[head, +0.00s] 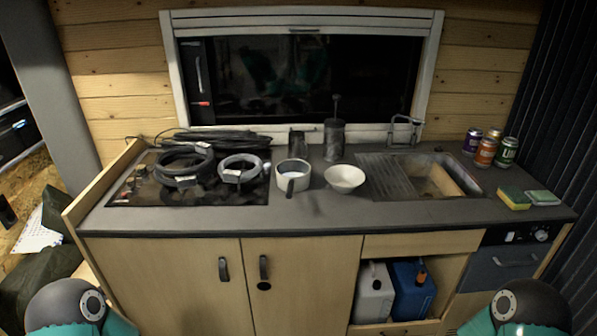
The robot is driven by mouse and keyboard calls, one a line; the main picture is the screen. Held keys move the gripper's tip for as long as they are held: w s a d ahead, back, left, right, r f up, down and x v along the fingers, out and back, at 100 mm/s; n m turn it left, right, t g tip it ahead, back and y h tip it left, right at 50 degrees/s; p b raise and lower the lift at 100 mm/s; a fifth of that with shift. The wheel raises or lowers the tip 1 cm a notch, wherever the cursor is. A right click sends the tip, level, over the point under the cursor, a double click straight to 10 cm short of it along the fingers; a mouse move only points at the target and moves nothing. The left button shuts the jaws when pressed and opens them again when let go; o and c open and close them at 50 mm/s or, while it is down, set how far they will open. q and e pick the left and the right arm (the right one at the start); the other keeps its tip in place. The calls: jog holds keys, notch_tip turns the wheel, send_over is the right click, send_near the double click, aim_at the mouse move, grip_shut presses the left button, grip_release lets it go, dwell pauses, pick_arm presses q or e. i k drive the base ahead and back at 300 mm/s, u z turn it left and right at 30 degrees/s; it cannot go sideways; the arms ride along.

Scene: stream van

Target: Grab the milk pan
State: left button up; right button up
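The milk pan (293,177) is a small white pan standing upright on the grey countertop (330,214), just right of the hob. Its dark handle points toward the front edge of the counter. The inside looks pale. A white bowl (344,178) stands close to its right. Neither of my grippers is in view; only rounded parts of my arms show at the bottom left and bottom right corners, well apart from the pan.
The sink (432,182), several cans (486,152) and sponges (514,198) are to the right. The counter front is clear.

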aim_at(290, 185)
jog(key=i, duration=0.45)
jog(key=z, duration=0.4)
jog(key=k, duration=1.15)
jog(key=z, duration=0.75)
jog(key=i, duration=1.4)
jog(key=u, duration=0.75)
